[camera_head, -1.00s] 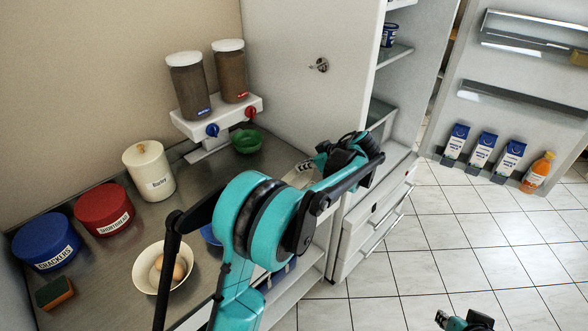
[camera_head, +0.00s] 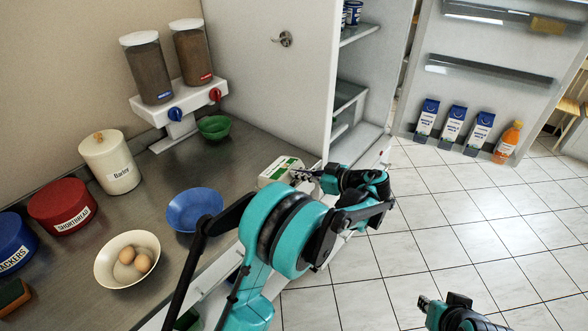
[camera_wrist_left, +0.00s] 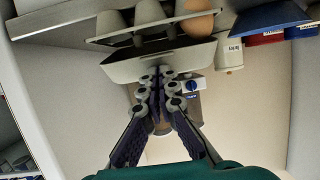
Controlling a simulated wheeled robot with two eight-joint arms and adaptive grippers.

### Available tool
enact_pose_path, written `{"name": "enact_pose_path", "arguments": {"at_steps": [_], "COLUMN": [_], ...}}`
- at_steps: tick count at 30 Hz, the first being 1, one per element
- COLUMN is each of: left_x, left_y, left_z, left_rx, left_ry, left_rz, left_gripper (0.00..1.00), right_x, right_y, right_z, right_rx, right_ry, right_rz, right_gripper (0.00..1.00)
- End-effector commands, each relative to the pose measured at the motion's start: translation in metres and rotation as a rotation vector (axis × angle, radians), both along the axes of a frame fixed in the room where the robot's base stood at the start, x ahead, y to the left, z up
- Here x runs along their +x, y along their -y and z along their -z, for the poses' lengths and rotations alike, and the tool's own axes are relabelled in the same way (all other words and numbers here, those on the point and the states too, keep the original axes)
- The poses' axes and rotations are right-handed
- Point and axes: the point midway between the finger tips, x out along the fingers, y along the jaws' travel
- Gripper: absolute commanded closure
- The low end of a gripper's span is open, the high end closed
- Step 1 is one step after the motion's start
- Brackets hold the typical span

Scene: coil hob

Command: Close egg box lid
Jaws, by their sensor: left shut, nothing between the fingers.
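The egg box (camera_head: 278,171), pale with a green-marked label, sits at the right end of the counter in the head view. In the left wrist view, which looks upside down, the grey egg box (camera_wrist_left: 160,62) shows its inside cups and one brown egg (camera_wrist_left: 198,23), so it is open. The exact lid angle is hard to tell. My left gripper (camera_head: 297,175) is at the box's right side; its fingertips (camera_wrist_left: 162,76) are together and empty, close to the box edge. Contact is unclear. My right gripper (camera_head: 426,302) is low over the floor, away from the box; its jaw state is unclear.
On the counter are a blue bowl (camera_head: 194,209), a cream bowl (camera_head: 106,266) with two eggs, a green bowl (camera_head: 214,127), a Barley jar (camera_head: 110,163) and a dispenser (camera_head: 180,98). The open fridge (camera_head: 350,90) stands at the right. Counter between bowls and box is clear.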

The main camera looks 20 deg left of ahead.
Motion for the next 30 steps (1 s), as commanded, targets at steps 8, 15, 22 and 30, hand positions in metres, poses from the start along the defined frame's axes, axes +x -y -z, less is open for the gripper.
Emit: {"name": "enact_pose_path", "arguments": {"at_steps": [8, 15, 22, 30], "left_x": [-0.002, -0.003, -0.003, -0.003], "left_y": [0.010, 0.013, 0.014, 0.014], "left_z": [0.030, 0.044, 0.050, 0.051], "left_rx": [-0.001, -0.001, -0.001, -0.001], "left_ry": [0.000, 0.000, 0.000, 0.000], "left_rz": [0.000, 0.000, 0.000, 0.000], "left_gripper": [1.00, 1.00, 1.00, 1.00], "right_x": [0.000, 0.000, 0.000, 0.000], "right_y": [0.000, 0.000, 0.000, 0.000], "right_z": [0.015, 0.022, 0.024, 0.024], "right_rx": [0.000, 0.000, 0.000, 0.000], "right_ry": [0.000, 0.000, 0.000, 0.000], "right_rz": [0.000, 0.000, 0.000, 0.000], "right_gripper": [0.77, 0.77, 0.77, 0.77]}}
